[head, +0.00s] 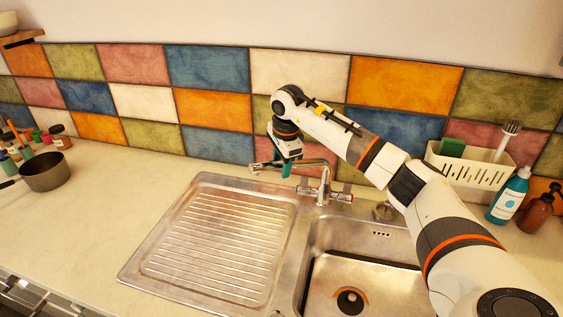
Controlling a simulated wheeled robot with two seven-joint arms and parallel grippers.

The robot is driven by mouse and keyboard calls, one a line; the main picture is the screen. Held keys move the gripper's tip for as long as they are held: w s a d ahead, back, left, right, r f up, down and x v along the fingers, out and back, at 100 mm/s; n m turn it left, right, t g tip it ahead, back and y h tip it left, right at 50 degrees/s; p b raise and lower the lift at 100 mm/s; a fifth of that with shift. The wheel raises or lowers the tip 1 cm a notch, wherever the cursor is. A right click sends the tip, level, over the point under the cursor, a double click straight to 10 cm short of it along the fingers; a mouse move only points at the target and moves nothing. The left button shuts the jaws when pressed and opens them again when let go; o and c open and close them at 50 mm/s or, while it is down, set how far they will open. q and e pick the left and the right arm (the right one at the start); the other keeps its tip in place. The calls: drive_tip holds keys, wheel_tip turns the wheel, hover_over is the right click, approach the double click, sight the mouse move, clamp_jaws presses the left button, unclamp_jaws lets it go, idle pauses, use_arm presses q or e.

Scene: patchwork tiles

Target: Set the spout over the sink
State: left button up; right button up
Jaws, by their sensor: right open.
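The chrome tap stands on the back rim of the steel sink unit, with a cross handle at its base. Its spout (312,163) points left, over the back edge of the ribbed drainboard (215,240) and not over the basin. The sink basin (325,243) is to the right, partly hidden by my right arm. My right gripper (286,169) is open and points down at the middle of the spout, its greenish fingers close around or beside it; I cannot tell if they touch. My left gripper is out of view.
A white caddy (480,178) with a green sponge and a brush stands at the back right, near a blue bottle (508,197) and a brown bottle (537,210). A pan (45,172) and small jars sit at the far left. The counter left of the drainboard is clear.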

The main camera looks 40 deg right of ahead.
drive_tip(key=shift+w+f, duration=0.15)
drive_tip(key=shift+f, duration=0.4)
clamp_jaws()
